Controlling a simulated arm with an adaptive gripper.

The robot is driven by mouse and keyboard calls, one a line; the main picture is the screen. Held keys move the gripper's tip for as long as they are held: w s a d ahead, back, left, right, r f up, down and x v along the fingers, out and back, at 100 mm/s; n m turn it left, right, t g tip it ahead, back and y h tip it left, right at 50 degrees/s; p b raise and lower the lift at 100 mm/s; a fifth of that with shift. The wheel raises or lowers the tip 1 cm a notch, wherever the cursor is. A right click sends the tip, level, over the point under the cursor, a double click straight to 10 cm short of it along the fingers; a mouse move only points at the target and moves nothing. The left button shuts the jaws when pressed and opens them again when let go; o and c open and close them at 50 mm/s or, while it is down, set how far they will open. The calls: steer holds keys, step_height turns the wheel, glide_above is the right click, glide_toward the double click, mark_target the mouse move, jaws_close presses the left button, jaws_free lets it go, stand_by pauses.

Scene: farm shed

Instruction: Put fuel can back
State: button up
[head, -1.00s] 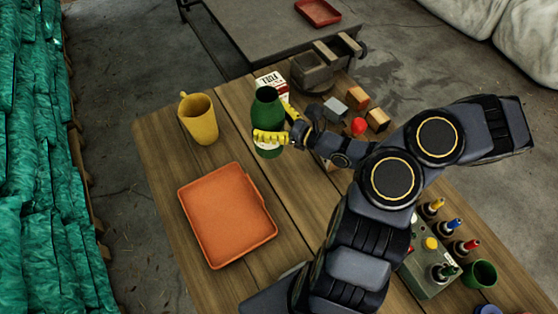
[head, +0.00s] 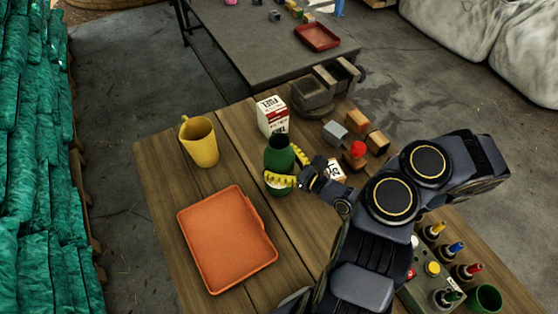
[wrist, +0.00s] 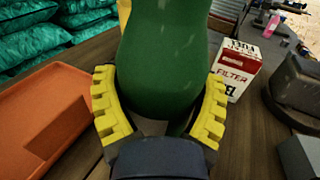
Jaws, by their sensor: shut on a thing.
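A green bottle-shaped container (head: 279,152) with a dark open top stands roughly upright on the wooden table's middle, or just above it; I cannot tell which. My gripper (head: 281,181) is shut on its lower part from the right, with yellow ribbed fingers on both sides. In the wrist view the green container (wrist: 165,60) fills the middle between the fingers (wrist: 160,115). No label on it is readable, so I cannot confirm it is the fuel can. A yellow jug with a handle (head: 200,142) stands behind it to the left.
An orange tray (head: 226,240) lies empty at front left. A white-and-red fuel filter box (head: 272,117) stands behind the container. Small blocks (head: 360,142) and a grey vise-like object (head: 312,95) are at back right. A control box (head: 432,285) is front right.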

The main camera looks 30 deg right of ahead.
steer(key=shift+f, duration=0.25)
steer(key=o, duration=1)
steer(key=shift+f, duration=0.15)
steer(key=shift+o, duration=0.2)
